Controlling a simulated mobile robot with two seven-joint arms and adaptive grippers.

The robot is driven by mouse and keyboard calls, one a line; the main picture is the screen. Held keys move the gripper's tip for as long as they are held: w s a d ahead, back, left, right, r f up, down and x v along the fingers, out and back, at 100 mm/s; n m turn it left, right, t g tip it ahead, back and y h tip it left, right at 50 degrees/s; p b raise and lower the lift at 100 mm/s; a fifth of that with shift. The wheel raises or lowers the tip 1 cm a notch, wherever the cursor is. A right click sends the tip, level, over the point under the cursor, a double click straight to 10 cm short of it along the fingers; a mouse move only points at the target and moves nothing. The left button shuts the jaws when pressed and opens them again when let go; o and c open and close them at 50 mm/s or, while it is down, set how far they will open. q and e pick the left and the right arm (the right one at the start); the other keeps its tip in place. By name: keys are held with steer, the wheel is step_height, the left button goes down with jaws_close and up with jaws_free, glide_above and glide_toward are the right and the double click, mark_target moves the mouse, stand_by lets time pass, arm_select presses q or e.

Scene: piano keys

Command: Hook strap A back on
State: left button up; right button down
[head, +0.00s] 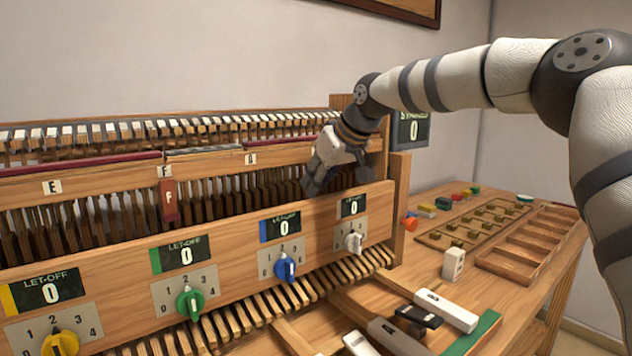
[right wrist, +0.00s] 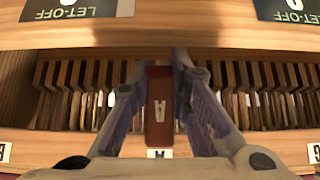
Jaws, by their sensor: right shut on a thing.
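My right gripper (head: 318,188) reaches into the wooden piano action near its right end, behind the front rail, and hides the strap there in the head view. The right wrist view shows the gripper (right wrist: 158,75) shut on the red strap A (right wrist: 159,108), a dark red piece with a pale letter on its face. One finger stands on each side of it. The strap lines up with a small white letter label (right wrist: 159,153) on the rail. Whether it is hooked on anything cannot be seen. My left gripper is not in view.
A red strap F (head: 170,203) hangs further left. The front rail carries let-off displays and coloured knobs, such as a blue knob (head: 285,268) and a white knob (head: 354,242). The bench at right holds a compartment tray (head: 527,245) and several loose key pieces.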

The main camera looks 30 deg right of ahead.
stand_by(0.5)
steer(key=c, duration=1.5)
jaws_free()
steer(key=v, duration=1.2)
steer(key=shift+a+r, duration=0.1)
steer(key=shift+r, duration=0.05)
steer(key=shift+w, duration=0.1)
